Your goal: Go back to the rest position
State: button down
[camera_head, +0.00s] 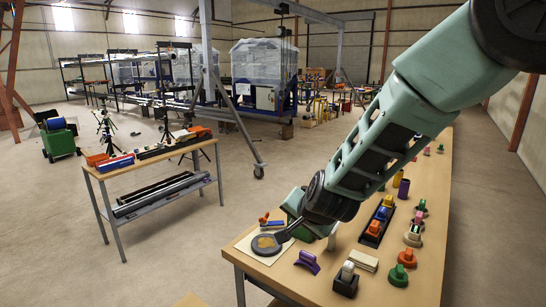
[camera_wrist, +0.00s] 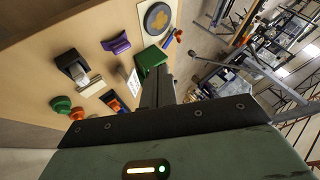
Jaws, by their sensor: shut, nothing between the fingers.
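My gripper (camera_wrist: 158,92) shows in the wrist view with its two dark fingers together and nothing between them. In the head view my arm reaches down from the upper right over the near part of the long wooden table (camera_head: 425,225). The fingertips are hard to make out there. In the wrist view a green block (camera_wrist: 151,58) lies just beyond and left of the fingers; whether they touch it I cannot tell.
On the table are a round grey disc (camera_head: 266,246) on a pale board, a purple piece (camera_head: 307,262), a black dispenser (camera_head: 346,280), a green knob (camera_head: 398,275) and a black tray of coloured pieces (camera_head: 373,238). A smaller table (camera_head: 150,163) stands left. Floor between is clear.

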jog(key=s+n+g+y+b, duration=0.1)
jog(key=s+n+g+b, duration=0.35)
jog(key=s, duration=1.45)
jog(key=s+d+f+n+g+h, duration=0.1)
jog(key=s+d+n, duration=0.3)
jog(key=s, duration=0.4)
jog(key=s+d+f+n+g+h+b, duration=0.1)
jog(key=s+d+n+g+h, duration=0.1)
jog(key=s+n, duration=0.4)
jog(key=shift+s+d+f+g, duration=0.35)
jog(key=shift+s+d+g, duration=0.2)
jog(key=shift+s+d, duration=0.5)
